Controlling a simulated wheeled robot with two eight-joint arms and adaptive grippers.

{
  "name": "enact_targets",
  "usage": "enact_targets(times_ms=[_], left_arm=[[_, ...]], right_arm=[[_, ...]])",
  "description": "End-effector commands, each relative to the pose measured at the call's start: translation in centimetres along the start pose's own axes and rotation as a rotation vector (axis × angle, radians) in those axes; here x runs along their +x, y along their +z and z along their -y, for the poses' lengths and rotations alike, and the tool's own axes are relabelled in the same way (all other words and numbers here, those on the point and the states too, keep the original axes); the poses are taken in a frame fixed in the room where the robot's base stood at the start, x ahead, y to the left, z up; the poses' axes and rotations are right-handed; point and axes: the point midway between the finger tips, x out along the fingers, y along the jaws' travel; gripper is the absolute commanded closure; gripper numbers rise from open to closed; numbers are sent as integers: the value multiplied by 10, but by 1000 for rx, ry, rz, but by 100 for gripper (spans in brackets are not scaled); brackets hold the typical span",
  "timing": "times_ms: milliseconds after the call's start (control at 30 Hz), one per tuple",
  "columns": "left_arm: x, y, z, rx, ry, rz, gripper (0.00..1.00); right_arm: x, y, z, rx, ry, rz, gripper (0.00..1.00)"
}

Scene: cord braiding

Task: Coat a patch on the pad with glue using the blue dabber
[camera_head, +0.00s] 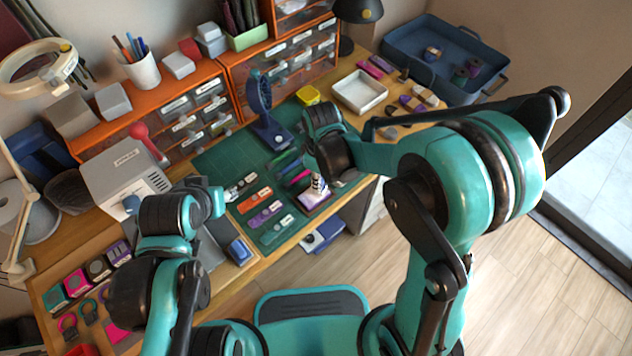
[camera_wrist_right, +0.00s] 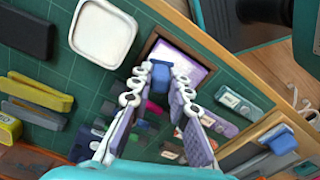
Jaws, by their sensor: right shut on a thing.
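The pad (camera_head: 314,200) is a pale purple patch in a dark frame, near the front edge of the green mat. In the right wrist view the pad (camera_wrist_right: 185,60) lies beyond my fingertips. My right gripper (camera_head: 318,183) is over the pad, and its fingers are shut on the blue dabber (camera_wrist_right: 158,76). The dabber's top shows between the fingertips; its lower end is hidden, so I cannot tell whether it touches the pad. My left gripper (camera_head: 213,200) is over the left part of the bench, away from the pad; its fingers are unclear.
The green mat (camera_head: 222,157) holds several coloured strips and a dark blue stand (camera_head: 268,130). A grey machine (camera_head: 125,178) stands left. Orange drawer units (camera_head: 283,62) line the back. A white tray (camera_head: 359,92) and a blue bin (camera_head: 440,55) are at the right.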

Motion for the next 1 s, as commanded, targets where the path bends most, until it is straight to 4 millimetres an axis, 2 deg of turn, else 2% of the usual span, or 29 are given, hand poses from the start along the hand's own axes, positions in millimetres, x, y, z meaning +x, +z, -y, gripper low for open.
enact_targets(times_ms=[200,367,567,800,1000], left_arm=[[2,2,0,0,0,0,60],[2,1,0,0,0,0,60],[2,2,0,0,0,0,60],[4,3,0,0,0,0,60],[4,3,0,0,0,0,60]], right_arm=[[2,7,-19,3,0,0,100],[-1,8,-22,1,0,0,100],[0,6,-15,-1,0,0,100],[2,-2,5,-2,0,0,100],[2,-4,11,0,0,0,100]])
